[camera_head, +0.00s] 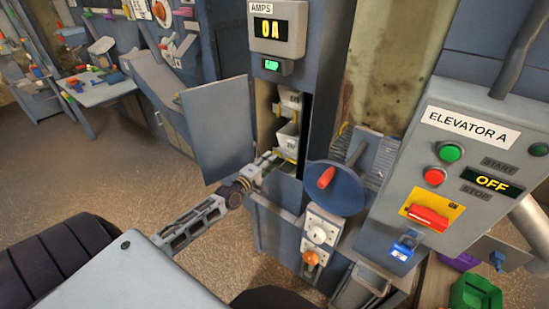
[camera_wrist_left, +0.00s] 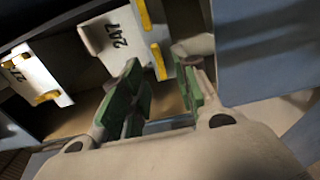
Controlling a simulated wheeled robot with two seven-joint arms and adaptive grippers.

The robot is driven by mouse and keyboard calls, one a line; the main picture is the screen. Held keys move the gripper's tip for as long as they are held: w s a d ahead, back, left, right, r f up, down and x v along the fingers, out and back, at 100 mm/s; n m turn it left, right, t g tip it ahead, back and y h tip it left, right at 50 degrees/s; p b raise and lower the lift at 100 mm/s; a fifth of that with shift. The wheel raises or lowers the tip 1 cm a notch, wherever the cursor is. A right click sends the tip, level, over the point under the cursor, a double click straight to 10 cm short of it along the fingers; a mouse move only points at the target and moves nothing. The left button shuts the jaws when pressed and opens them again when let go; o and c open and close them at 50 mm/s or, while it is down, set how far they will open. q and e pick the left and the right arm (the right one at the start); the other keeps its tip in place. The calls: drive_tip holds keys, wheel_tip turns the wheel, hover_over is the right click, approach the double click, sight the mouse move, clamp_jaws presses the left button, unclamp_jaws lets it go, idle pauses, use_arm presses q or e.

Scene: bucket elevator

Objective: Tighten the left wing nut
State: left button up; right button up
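An open cabinet holds white buckets, one above the other: an upper bucket (camera_head: 291,97) and a lower bucket (camera_head: 287,139). In the left wrist view a white bucket marked 247 (camera_wrist_left: 104,40) has yellow parts (camera_wrist_left: 158,61) at its edge. A second white bucket (camera_wrist_left: 38,70) with yellow parts is at the left. I cannot tell which yellow part is the left wing nut. My left gripper (camera_head: 270,161) reaches into the cabinet opening just below the lower bucket. Its green-padded fingers (camera_wrist_left: 165,95) are apart with nothing visible between them. My right gripper is out of view.
A blue handwheel (camera_head: 335,188) with a red handle is close on the right. A control box (camera_head: 450,165) reading OFF is farther right. Open floor (camera_head: 140,185) lies to the left.

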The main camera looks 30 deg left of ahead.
sight(278, 154)
use_arm(q)
drive_tip(key=shift+w+d, duration=0.1)
drive_tip(key=shift+w, duration=1.7)
drive_tip(key=shift+c, duration=0.5)
clamp_jaws()
